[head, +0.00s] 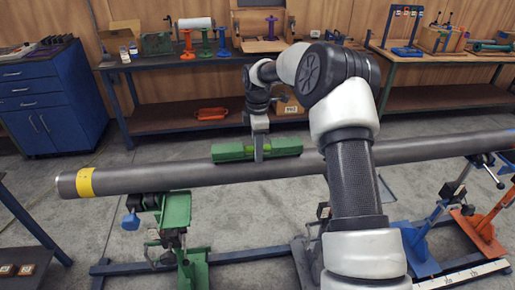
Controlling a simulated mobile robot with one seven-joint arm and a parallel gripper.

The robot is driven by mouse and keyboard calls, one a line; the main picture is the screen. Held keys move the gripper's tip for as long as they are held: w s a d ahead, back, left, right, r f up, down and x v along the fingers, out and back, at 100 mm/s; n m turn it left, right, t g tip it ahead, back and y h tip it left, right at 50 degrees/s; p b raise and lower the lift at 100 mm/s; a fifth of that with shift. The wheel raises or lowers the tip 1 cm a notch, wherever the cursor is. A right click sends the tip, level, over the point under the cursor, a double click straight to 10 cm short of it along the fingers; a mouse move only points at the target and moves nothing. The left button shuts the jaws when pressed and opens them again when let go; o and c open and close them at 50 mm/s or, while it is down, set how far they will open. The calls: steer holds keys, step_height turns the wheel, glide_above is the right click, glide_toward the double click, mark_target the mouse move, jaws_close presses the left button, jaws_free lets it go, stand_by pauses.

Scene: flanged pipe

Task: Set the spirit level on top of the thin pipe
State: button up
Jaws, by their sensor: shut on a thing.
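The spirit level (232,152) is a long green bar near the middle of the head view. My gripper (259,152) points down and is shut on the middle of it. The only pipe in view is a long, thin grey pipe (145,178) with a yellow band near its left end. The level lies roughly along the pipe, and its lower edge meets the pipe's upper edge in the picture. I cannot tell whether it rests on the pipe or is slightly above or behind it. My arm hides part of the pipe to the right.
A green stand (176,212) carries the pipe at left; blue (417,245) and orange (482,228) stands are at right. Workbenches with tools (185,62) line the back wall. A blue drawer cabinet (48,100) is at left. Concrete floor (80,160) lies between.

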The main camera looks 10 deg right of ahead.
steer(key=o, duration=1.5)
steer(key=shift+r, duration=0.1)
steer(key=shift+r+p, duration=1.85)
steer(key=shift+r, duration=0.6)
steer(key=shift+r+p, duration=0.55)
steer(key=shift+r, duration=0.45)
